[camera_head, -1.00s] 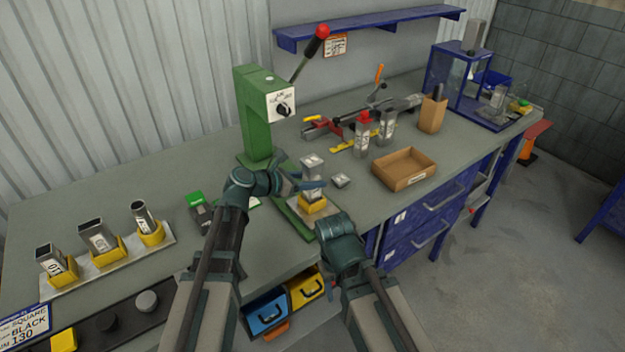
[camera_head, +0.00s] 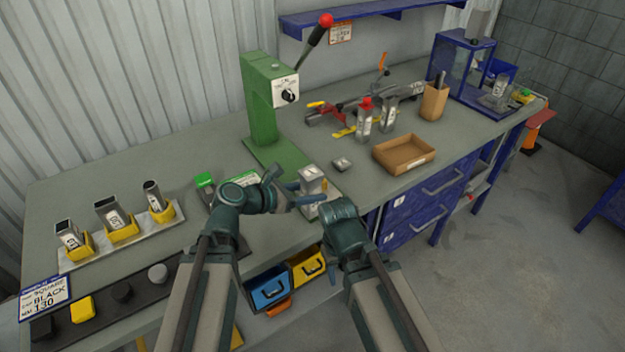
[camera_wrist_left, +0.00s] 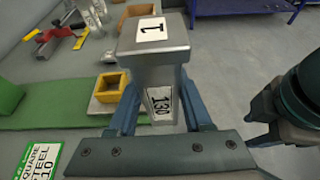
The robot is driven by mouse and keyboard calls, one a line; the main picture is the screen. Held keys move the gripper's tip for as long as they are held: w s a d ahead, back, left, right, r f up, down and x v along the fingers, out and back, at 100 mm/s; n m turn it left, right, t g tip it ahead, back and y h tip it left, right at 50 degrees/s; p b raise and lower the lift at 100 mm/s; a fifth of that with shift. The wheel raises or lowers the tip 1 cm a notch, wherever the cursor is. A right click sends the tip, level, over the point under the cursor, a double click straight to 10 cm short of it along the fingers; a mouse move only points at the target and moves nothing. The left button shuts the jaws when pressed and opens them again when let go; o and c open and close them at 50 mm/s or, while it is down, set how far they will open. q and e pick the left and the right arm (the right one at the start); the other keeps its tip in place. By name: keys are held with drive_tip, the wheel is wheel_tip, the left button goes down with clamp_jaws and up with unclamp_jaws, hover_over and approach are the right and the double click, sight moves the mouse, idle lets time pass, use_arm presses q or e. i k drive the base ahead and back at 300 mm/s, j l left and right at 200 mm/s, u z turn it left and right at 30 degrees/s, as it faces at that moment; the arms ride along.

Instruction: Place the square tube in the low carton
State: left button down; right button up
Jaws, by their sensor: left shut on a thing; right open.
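The square tube (camera_head: 312,183) is a grey metal piece with a wider block on its top and white labels. My left gripper (camera_head: 303,198) is shut on it, beside the green press. In the left wrist view the tube (camera_wrist_left: 160,75) is held upright between the two blue fingers, clear of the empty yellow holder (camera_wrist_left: 111,86). The low carton (camera_head: 389,164) is an open brown box on the bench to the right, looking empty. My right gripper (camera_head: 340,215) is low at the bench's front edge, holding nothing visible; its fingertips are mostly hidden.
The green press (camera_head: 262,115) stands behind the tube. A small grey block (camera_head: 342,163) lies between press and carton. A red-topped bottle (camera_head: 364,120), a grey tube (camera_head: 388,115) and a tall carton (camera_head: 433,103) stand beyond. Several tubes in yellow holders (camera_head: 122,232) are at left.

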sight(404, 158)
drive_tip(key=i+l, duration=0.2)
drive_tip(key=l, duration=0.15)
drive_tip(key=i+l, duration=0.15)
drive_tip(key=l, duration=0.25)
drive_tip(key=i+l, duration=0.2)
drive_tip(key=l, duration=0.15)
drive_tip(key=i+l, duration=0.15)
drive_tip(key=l, duration=0.2)
